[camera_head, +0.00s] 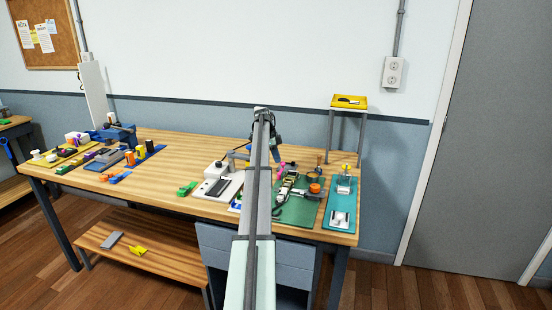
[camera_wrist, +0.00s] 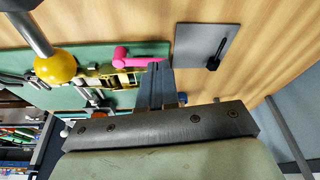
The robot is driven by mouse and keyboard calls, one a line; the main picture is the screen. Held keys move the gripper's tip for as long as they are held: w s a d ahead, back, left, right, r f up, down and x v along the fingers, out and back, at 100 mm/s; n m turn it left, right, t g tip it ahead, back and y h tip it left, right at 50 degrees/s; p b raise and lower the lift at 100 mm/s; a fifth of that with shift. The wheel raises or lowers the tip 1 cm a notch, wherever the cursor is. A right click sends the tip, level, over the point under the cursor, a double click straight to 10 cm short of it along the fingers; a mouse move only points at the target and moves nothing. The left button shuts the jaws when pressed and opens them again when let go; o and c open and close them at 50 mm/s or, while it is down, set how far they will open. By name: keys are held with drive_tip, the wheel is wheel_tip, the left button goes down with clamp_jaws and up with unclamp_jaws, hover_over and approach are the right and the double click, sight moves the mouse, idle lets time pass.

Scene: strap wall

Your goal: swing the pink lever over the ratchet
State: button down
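The pink lever (camera_wrist: 140,60) shows in the wrist view as a short bar with a rounded knob at its left end. It lies beside the gold-coloured ratchet (camera_wrist: 118,77) on a green mat (camera_wrist: 150,47). In the head view the pink lever (camera_head: 281,166) is small and partly hidden near my arm. My gripper (camera_wrist: 158,66) has its two grey fingers close together at mid-palm, with nothing visible between them. The fingertips appear just right of the ratchet and near the lever's right end; I cannot tell whether they touch it.
A yellow ball on a grey rod (camera_wrist: 55,68) stands left of the lever. A grey plate with a black piece (camera_wrist: 190,50) lies to the right. In the head view, a teal mat (camera_head: 351,192) and a stand with a yellow tray (camera_head: 349,101) are at right. Tools crowd the table's left.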

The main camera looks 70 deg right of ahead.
drive_tip(key=shift+s+d, duration=0.1)
drive_tip(key=shift+s, duration=0.1)
drive_tip(key=shift+s+d, duration=0.2)
drive_tip(key=shift+s, duration=1.35)
drive_tip(key=shift+s+a, duration=0.2)
drive_tip(key=shift+s, duration=0.55)
drive_tip(key=shift+s+a, duration=0.5)
drive_tip(key=shift+s, duration=0.25)
drive_tip(key=shift+s+a+m, duration=0.2)
drive_tip(key=shift+s+m, duration=0.1)
drive_tip(key=shift+m, duration=0.5)
drive_tip(key=shift+s+a+m+y, duration=0.2)
drive_tip(key=shift+a+m+y, duration=0.1)
drive_tip(key=shift+m, duration=0.3)
drive_tip(key=shift+s+a+m+y, duration=0.2)
drive_tip(key=shift+m+y, duration=0.1)
drive_tip(key=shift+m, duration=0.3)
drive_tip(key=shift+a+m, duration=0.15)
drive_tip(key=shift+m, duration=0.15)
